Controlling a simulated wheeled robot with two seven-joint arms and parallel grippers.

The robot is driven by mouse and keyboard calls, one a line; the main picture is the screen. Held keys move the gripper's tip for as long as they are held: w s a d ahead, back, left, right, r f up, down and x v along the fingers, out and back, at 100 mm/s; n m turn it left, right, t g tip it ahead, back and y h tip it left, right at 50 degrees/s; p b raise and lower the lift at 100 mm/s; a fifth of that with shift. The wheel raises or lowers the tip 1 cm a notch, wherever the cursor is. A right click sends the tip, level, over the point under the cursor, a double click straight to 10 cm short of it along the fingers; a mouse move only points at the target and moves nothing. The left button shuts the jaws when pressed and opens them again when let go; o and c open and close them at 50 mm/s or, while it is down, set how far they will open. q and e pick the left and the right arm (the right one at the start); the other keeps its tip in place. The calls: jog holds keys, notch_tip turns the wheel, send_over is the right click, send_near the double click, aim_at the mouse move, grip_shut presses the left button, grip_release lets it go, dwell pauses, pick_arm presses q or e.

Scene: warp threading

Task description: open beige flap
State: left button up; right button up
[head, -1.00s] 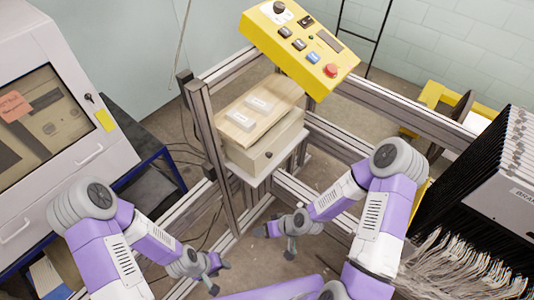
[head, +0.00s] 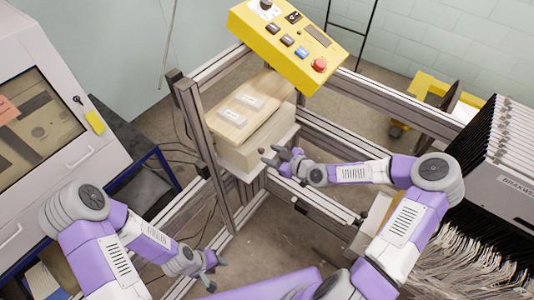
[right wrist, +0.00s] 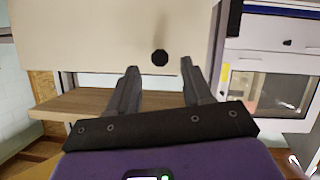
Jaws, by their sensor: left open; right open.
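The beige flap (head: 247,158) is the front face of a beige box under a wooden top, at the middle of the head view. It appears shut. In the right wrist view the flap (right wrist: 95,35) fills the upper part, with a round black knob (right wrist: 160,58) on it. My right gripper (head: 272,155) is open in front of the flap and hides part of it in the head view. In the right wrist view its fingertips (right wrist: 160,67) stand either side of the knob; I cannot tell whether they touch it. My left gripper (head: 216,274) is open and empty, low in the frame.
Two small labelled white blocks (head: 241,107) rest on the wooden top (head: 228,128). A yellow control panel (head: 290,45) is mounted above. Metal frame rails (head: 205,150) surround the box. A grey cabinet (head: 50,110) stands left; a rack with pale threads (head: 480,240) stands right.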

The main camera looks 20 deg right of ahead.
jog(key=shift+x, duration=1.35)
grip_shut()
